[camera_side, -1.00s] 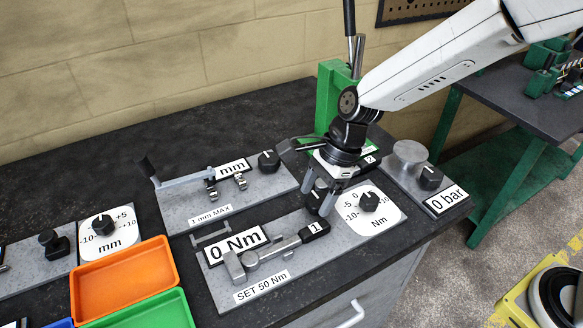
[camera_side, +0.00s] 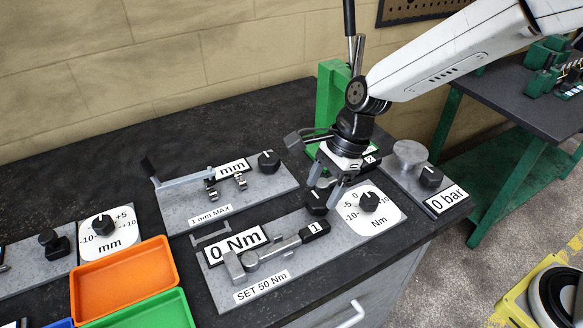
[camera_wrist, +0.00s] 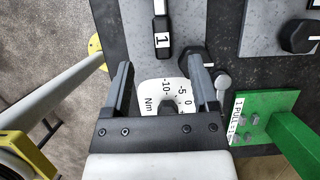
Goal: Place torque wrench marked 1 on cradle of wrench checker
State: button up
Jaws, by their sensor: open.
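The torque wrench marked 1 (camera_side: 288,243) lies on the grey plate of the wrench checker (camera_side: 275,284). Its head is at the blocks at the plate's left end, by the 0 Nm display (camera_side: 236,244). Its black handle with the label 1 points right, and the handle end also shows in the wrist view (camera_wrist: 162,38). My gripper (camera_side: 323,197) is open and empty above the right part of the checker, apart from the handle. In the wrist view my fingers (camera_wrist: 160,78) straddle the Nm dial, with the handle beyond them. The exact seating of the wrench is too small to tell.
A black knob (camera_side: 316,202) stands near my fingers, beside the Nm dial (camera_side: 368,211). A label 2 (camera_side: 371,160) shows behind my gripper. The green press (camera_side: 331,92) stands behind. Orange (camera_side: 125,277) and green trays are at left. The bench's front edge is close.

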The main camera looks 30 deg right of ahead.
jog(key=s+d+f+n+t+h, duration=0.1)
jog(key=s+d+n+h, duration=0.1)
jog(key=s+d+n, duration=0.3)
jog(key=s+d+f+n+t+h, duration=0.1)
jog(key=s+d+n, duration=0.3)
jog(key=d+n, duration=0.8)
jog(key=d+h, duration=0.1)
jog(key=d, duration=0.2)
jog(key=shift+s+d+n+t, duration=0.2)
jog(key=shift+s+n+t, duration=0.1)
jog(key=shift+s, duration=0.1)
